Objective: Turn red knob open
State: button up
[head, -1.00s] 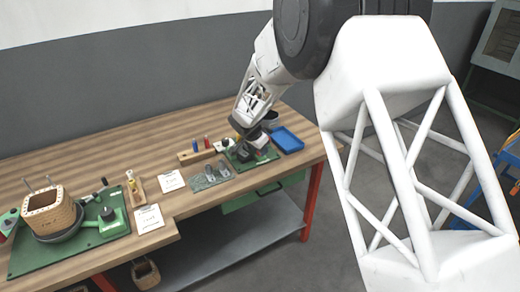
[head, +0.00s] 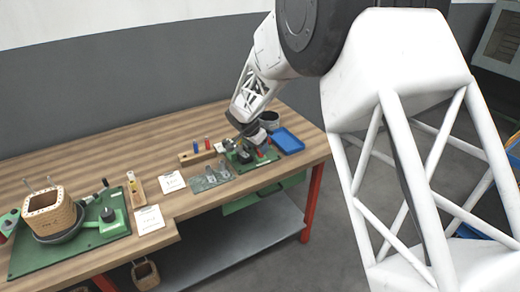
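My white arm reaches over the far right part of the wooden workbench (head: 120,160). My gripper (head: 244,141) is small and dark in the head view, low over a green base plate (head: 243,166) with a fixture on it. Small red parts (head: 260,153) show on this fixture just right of the gripper; one of them may be the red knob, but its shape and turn are too small to tell. The fingertips merge with the dark fixture, so I cannot tell whether they are open, shut or touching anything.
A blue tray (head: 289,141) and a dark round container (head: 269,119) stand near the fixture. A wooden block with red and blue pegs (head: 196,154) stands to its left.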

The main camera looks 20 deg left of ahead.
jog(key=shift+v, duration=2.4)
jog(key=s+d+r+n, duration=0.1)
jog(key=s+d+r, duration=0.5)
jog(key=d, duration=0.3)
jog(key=s+d+r+n+g, duration=0.1)
jog(key=s+d+r, duration=0.4)
jog(key=d, duration=0.5)
jog(key=s+d+r, duration=0.6)
jog(key=d, duration=0.3)
jog(key=s+d+n, duration=0.1)
jog(key=s+d, duration=0.4)
jog(key=s, duration=0.4)
jog(key=s+d+n+y, duration=0.1)
jog(key=s+d, duration=0.4)
jog(key=s, duration=0.4)
jog(key=s+d+n+y, duration=0.1)
jog(key=s+d, duration=0.3)
jog(key=s, duration=0.6)
jog(key=shift+d+r+n, duration=0.4)
jog(key=shift+r+n, duration=0.05)
jog(key=shift+n, duration=0.05)
